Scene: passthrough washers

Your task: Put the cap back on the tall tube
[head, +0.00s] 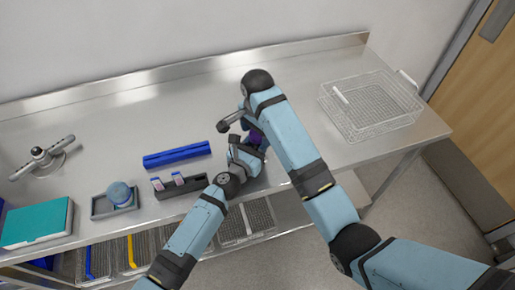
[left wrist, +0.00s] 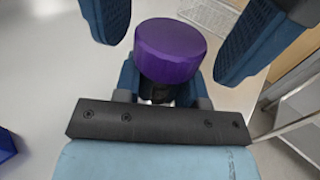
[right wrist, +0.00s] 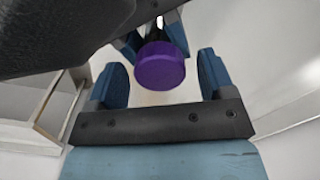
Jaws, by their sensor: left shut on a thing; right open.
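The cap also shows in the right wrist view (right wrist: 160,66). My right gripper (right wrist: 162,82) is open, with its two blue fingers on either side of the cap and apart from it. In the head view both grippers meet above the counter front, and purple (head: 253,139) shows between them.
A black rack (head: 194,187) with two pink-labelled pieces, a blue bar (head: 177,155), and a grey tray (head: 101,209) with a blue round container stand left of the arms. A wire basket (head: 370,105) is at right. The counter's back is clear.

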